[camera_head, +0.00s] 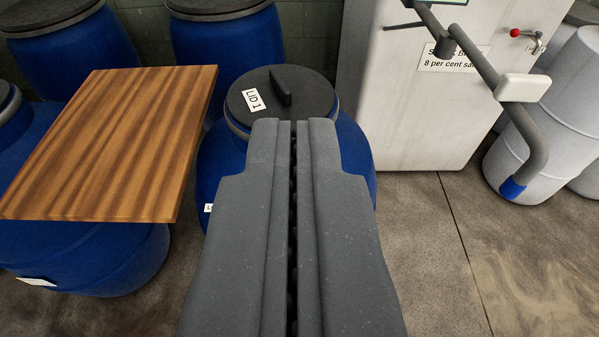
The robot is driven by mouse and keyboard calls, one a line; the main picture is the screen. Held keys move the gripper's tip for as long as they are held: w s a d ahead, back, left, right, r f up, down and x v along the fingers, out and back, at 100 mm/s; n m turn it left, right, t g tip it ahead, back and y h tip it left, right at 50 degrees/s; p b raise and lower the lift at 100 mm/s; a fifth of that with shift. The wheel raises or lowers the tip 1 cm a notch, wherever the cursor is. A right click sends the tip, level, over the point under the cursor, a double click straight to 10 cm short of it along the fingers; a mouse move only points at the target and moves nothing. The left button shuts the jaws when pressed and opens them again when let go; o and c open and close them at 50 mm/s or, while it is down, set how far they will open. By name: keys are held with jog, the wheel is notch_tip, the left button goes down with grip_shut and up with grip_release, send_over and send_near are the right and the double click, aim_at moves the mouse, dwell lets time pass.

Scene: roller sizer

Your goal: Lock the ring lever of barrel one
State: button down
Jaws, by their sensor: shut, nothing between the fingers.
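A blue barrel (355,160) with a dark lid (305,95) labelled "LID 1" stands ahead of me, behind my gripper. The lid has a raised dark bar handle and sits on the barrel with a grey ring (234,124) around its edge. I cannot make out a ring lever; my gripper hides the near side of the barrel and ring. My gripper (293,122) is shut and empty, its tips overlapping the lid's near edge in the picture. I cannot tell whether they touch it.
A wooden board (110,145) lies over a blue barrel (85,258) at left. More blue barrels stand behind. A white cabinet (400,120) with a sign stands at back right. A grey pipe (535,145) with a blue end hangs before pale barrels. Floor at lower right is clear.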

jog(key=w+d+f+m+g+y+p, duration=0.1)
jog(key=w+d+f+g+y+p, duration=0.1)
jog(key=f, duration=0.6)
jog(key=w+d+f+m+g+y+p, duration=0.1)
jog(key=w+d+f+y+p, duration=0.3)
jog(key=w+f, duration=0.4)
jog(key=w+d+f+m+g+y+p, duration=0.2)
jog(key=w+d+f+y+p, duration=0.2)
jog(key=f, duration=0.5)
jog(key=w+d+p, duration=0.1)
jog(key=w+p, duration=0.1)
jog(key=p, duration=0.1)
jog(key=shift+w+m+g, duration=0.3)
jog(key=shift+w, duration=0.1)
jog(key=s+a+b+x, duration=0.1)
jog(key=s+b+x, duration=0.1)
jog(key=x, duration=1)
jog(key=shift+w+a+f+b, duration=0.15)
jog(key=shift+a+f+b, duration=0.2)
jog(key=shift+a+f, duration=0.25)
